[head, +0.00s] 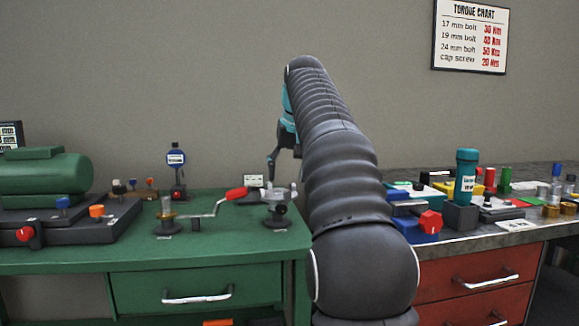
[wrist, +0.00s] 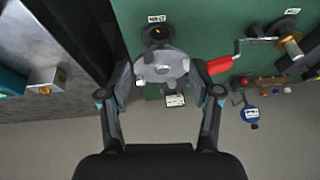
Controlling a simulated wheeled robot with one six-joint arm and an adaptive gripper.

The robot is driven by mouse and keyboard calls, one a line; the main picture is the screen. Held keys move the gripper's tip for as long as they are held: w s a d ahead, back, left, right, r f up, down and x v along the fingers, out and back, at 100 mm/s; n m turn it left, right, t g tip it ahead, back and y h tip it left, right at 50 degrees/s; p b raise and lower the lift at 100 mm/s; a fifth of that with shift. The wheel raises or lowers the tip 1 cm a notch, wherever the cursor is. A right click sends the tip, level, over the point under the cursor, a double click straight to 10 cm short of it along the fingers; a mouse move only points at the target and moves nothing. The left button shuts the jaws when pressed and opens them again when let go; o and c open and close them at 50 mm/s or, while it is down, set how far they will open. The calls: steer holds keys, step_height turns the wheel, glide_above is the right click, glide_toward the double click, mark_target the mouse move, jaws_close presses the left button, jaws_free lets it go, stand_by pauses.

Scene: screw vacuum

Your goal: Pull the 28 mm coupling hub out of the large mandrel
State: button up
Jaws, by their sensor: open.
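A grey round metal part (wrist: 161,68), apparently the coupling hub, sits near the front of the green bench in the wrist view. A dark round fixture (wrist: 157,36), which may be the large mandrel, shows beside it. In the head view a grey metal piece on a dark foot (head: 277,198) stands at the green bench's right end. My gripper (wrist: 161,69) is open, with one finger on each side of the grey part in the wrist view. I cannot tell whether the fingers touch it. In the head view my gripper (head: 284,168) hangs above the bench, partly hidden by my arm.
A crank with a red handle (head: 237,193) lies close to the left of the grey piece. A green machine (head: 45,180) fills the left. The right bench is crowded, with a red knob (head: 431,222) and a teal cylinder (head: 466,176).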

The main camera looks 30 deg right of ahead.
mark_target(282, 205)
steer(key=b+x, duration=0.2)
steer(key=x, duration=0.8)
steer(key=shift+f+b, duration=0.15)
steer(key=shift+b, duration=0.25)
jaws_close()
